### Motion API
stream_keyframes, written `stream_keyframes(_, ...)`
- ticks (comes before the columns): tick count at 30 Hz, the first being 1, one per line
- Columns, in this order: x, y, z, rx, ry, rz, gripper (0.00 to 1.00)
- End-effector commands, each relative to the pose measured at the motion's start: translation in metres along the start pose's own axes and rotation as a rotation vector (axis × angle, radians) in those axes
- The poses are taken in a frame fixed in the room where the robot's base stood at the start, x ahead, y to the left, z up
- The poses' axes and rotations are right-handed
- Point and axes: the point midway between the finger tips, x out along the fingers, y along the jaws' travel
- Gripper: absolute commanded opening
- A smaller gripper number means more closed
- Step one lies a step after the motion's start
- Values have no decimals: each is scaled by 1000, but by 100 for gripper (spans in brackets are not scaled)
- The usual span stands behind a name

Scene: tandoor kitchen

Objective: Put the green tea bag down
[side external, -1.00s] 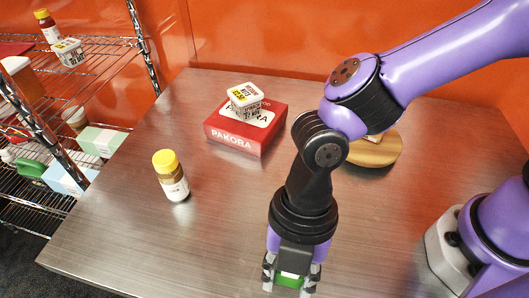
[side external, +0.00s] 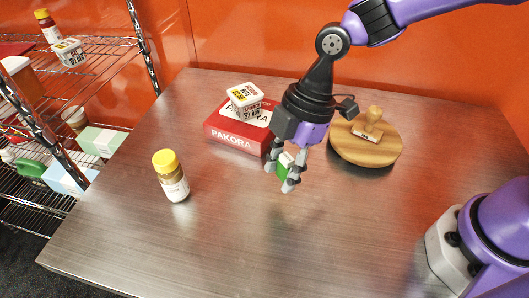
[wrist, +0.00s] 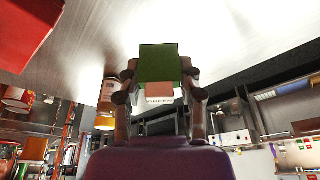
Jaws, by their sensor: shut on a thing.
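The green tea bag (side external: 284,166) is a small green packet with a pale part. My gripper (side external: 284,177) is shut on it and holds it above the table, in front of the red box's right side. In the wrist view the green tea bag (wrist: 159,64) sits between both fingers of my gripper (wrist: 160,88), with a pinkish strip and a white label with lettering below the green. Its far side is hidden.
A red PAKORA box (side external: 232,138) carries a white tub (side external: 245,101). A yellow-capped bottle (side external: 171,176) stands at left. A round wooden board (side external: 365,152) bears a wooden-handled stamp (side external: 370,125). The metal table's (side external: 270,245) front is clear. A wire shelf (side external: 110,68) is at left.

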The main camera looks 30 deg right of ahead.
Motion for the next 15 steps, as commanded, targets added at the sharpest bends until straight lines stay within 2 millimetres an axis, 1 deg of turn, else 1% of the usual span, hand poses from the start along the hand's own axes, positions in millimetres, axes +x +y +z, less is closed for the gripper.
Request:
stream_keyframes(1,5,9,8,5,-1,-2,26)
stream_keyframes(3,10,19,14,2,0,-2,26)
stream_keyframes(6,14,27,19,-1,0,-1,26)
stream_keyframes(8,16,29,21,-2,1,-1,26)
stream_keyframes(15,49,29,31,-4,0,-4,26)
